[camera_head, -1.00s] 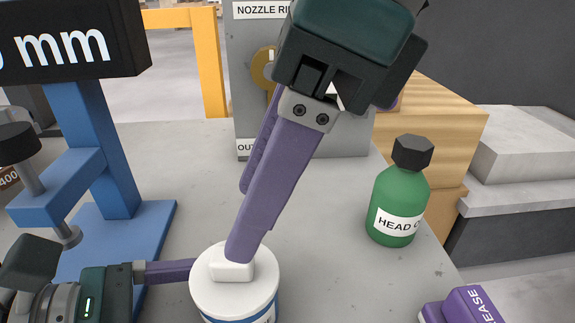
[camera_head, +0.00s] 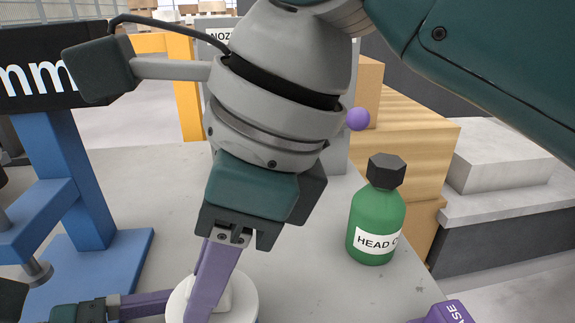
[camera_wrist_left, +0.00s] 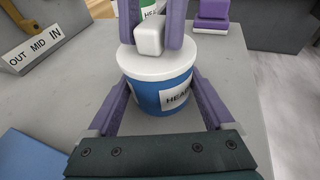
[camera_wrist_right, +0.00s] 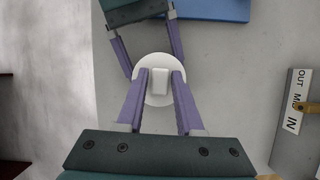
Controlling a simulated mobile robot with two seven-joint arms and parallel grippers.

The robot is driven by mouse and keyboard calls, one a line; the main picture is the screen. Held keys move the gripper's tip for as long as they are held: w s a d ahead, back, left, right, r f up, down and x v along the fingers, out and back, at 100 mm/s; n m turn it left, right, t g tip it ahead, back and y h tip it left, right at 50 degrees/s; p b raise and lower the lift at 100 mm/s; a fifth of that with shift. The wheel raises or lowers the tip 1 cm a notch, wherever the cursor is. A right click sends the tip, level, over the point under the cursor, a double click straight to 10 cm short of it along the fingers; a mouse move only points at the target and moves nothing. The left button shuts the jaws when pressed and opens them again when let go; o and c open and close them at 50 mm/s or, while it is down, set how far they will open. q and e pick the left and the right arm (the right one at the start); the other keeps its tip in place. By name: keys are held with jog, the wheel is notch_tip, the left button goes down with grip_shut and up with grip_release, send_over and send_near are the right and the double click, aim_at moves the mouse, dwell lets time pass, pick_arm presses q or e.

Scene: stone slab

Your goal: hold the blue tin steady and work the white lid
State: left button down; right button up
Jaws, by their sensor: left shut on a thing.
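The blue tin (camera_wrist_left: 150,96) stands upright on the slab with its round white lid (camera_head: 241,301) on top. A white block-shaped knob (camera_wrist_right: 159,82) stands up from the lid's middle. My left gripper (camera_wrist_left: 161,88) is shut on the tin, one purple finger on each side. Its finger shows at the lower left in the head view. My right gripper (camera_wrist_right: 158,76) points down over the lid with its fingers on either side of the knob. In the right wrist view, lid shows between each finger and the knob, so it looks open.
A green bottle (camera_head: 376,222) with a dark cap stands right of the tin. A purple block (camera_head: 445,313) lies near the front right. A blue stand (camera_head: 85,200) with a black sign is at the left. The slab between tin and bottle is clear.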

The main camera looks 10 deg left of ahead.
grip_shut()
dwell(0.5)
